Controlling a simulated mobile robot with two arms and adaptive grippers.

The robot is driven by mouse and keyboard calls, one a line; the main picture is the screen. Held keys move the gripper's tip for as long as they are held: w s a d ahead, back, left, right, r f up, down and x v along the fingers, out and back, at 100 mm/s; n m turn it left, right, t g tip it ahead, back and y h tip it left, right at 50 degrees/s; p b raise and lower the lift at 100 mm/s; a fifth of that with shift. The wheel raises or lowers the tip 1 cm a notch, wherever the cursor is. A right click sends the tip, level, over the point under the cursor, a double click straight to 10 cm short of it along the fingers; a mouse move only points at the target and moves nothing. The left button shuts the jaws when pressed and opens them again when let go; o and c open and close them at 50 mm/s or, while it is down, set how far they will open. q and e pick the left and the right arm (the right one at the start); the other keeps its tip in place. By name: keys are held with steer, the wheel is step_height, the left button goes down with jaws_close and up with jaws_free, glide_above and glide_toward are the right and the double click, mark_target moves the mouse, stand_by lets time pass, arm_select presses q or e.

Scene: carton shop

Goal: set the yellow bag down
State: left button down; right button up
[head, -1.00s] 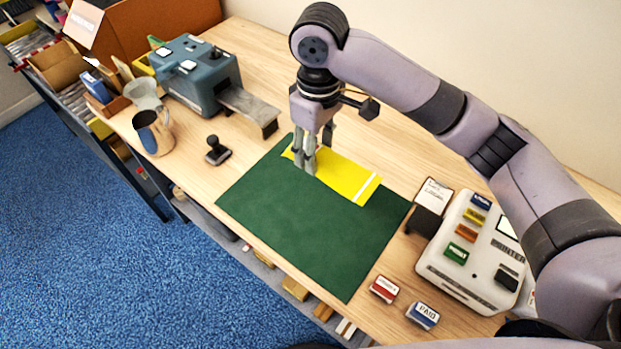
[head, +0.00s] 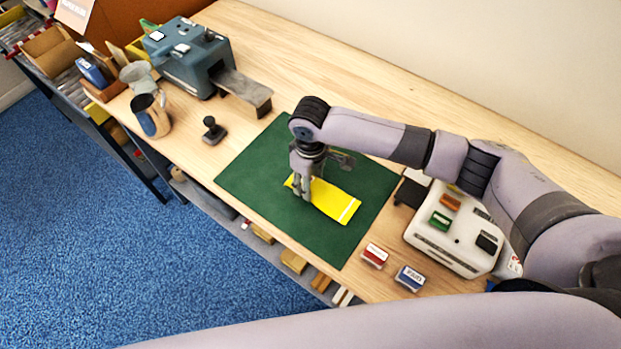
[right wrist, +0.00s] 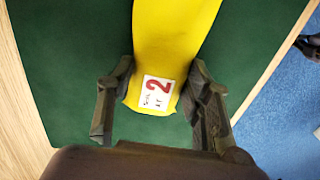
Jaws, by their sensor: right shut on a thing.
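The yellow bag (head: 334,203) is flat, with a pale stripe near its far right end. It lies over the middle of the green mat (head: 250,178); I cannot tell if it touches the mat. My right gripper (head: 303,196) points down and is shut on the bag's left end. In the right wrist view the two fingers (right wrist: 160,100) flank the bag (right wrist: 175,35), beside a white label (right wrist: 157,92) with a red 2. The mat fills most of the background there. My left gripper is not in view.
A stamp (head: 213,130) stands left of the mat, near a metal jug (head: 151,115) and a blue-grey machine (head: 188,58). A white printer (head: 450,240) stands to the right. Red (head: 375,255) and blue (head: 410,278) stamp blocks lie near the front edge. Bare mat surrounds the bag.

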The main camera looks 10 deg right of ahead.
steer(key=shift+f, duration=0.4)
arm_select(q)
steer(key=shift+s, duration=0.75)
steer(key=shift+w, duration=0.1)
arm_select(e)
steer(key=o, duration=1.3)
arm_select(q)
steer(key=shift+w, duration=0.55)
